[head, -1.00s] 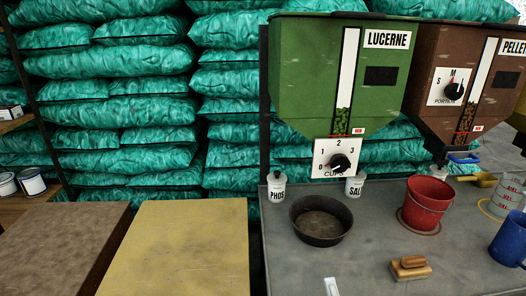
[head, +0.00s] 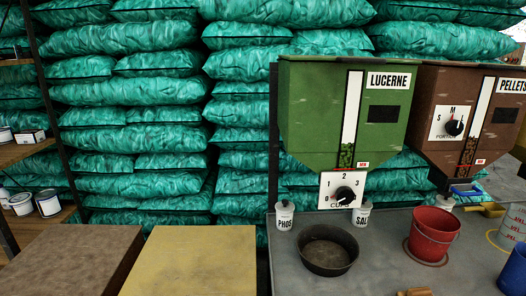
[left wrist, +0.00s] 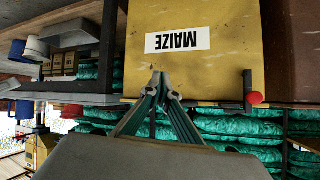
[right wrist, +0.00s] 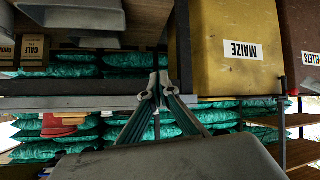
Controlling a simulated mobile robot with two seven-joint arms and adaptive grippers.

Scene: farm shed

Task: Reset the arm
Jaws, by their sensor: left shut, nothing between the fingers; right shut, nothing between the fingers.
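My left gripper (left wrist: 163,82) shows in the left wrist view with its fingertips together and nothing between them. A yellow bin labelled MAIZE (left wrist: 228,72) is behind it, its lettering upside down. My right gripper (right wrist: 157,82) shows in the right wrist view, also shut and empty. The same MAIZE bin (right wrist: 218,70) is to its right in that view. Neither gripper nor arm shows in the head view.
The grey bench carries a dark round pan (head: 328,250), a red bucket (head: 433,233) and white PHOS (head: 285,217) and SAL (head: 361,215) containers. Green LUCERNE (head: 335,115) and brown PELLETS (head: 440,125) hoppers hang above it. Stacked teal sacks (head: 140,140) fill the back.

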